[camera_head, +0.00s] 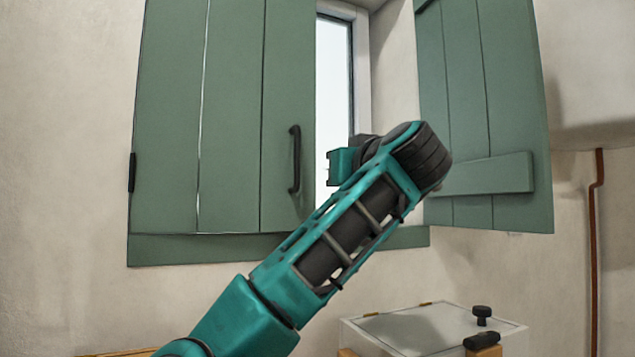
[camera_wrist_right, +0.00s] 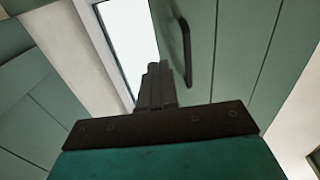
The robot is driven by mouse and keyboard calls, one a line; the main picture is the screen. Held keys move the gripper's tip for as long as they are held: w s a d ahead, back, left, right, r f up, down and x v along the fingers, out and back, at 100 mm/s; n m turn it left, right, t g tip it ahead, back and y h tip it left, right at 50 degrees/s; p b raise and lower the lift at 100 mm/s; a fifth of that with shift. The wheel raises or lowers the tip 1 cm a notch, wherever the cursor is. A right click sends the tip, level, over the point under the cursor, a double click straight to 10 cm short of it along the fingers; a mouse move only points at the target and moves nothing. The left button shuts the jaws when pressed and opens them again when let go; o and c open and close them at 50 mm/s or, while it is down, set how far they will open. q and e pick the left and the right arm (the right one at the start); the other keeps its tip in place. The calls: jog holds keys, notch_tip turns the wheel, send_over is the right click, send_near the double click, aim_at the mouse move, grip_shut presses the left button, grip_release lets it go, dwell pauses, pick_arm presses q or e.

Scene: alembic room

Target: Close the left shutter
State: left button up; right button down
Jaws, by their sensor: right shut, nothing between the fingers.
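The left shutter (camera_head: 232,120) is a green planked panel, hinged at its left edge and lying over the left part of the window. It looks nearly flat to the frame; I cannot tell whether a small gap is left. Its dark upright handle (camera_head: 295,160) is near its free edge. The handle also shows in the right wrist view (camera_wrist_right: 185,50). My right gripper (camera_wrist_right: 156,68) is shut and empty, with its fingertips close beside the handle in that view; contact is not visible. In the head view my arm hides its fingers. My left gripper is not in view.
The right shutter (camera_head: 485,115) stands swung open, with a crossbar on its face. Bright window glass (camera_head: 334,90) shows between the shutters. A clear-lidded box (camera_head: 425,328) with a black knob stands below right. A reddish pipe (camera_head: 594,250) runs down the right wall.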

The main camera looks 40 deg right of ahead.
aim_at(313, 178)
jog(key=x, duration=1.1)
jog(key=shift+w+d+p, duration=0.15)
jog(key=shift+w+p, duration=0.1)
jog(key=shift+p, duration=0.05)
jog(key=w, duration=0.1)
jog(key=w+d+p, duration=0.1)
jog(key=w+y+p, duration=0.1)
jog(key=shift+w+d+r+n+t, duration=0.1)
jog(key=shift+w+d+n+t, duration=0.05)
jog(key=shift+d+n+t, duration=0.2)
jog(key=shift+w, duration=0.25)
jog(key=shift+s+r, duration=0.1)
jog(key=shift+r, duration=0.1)
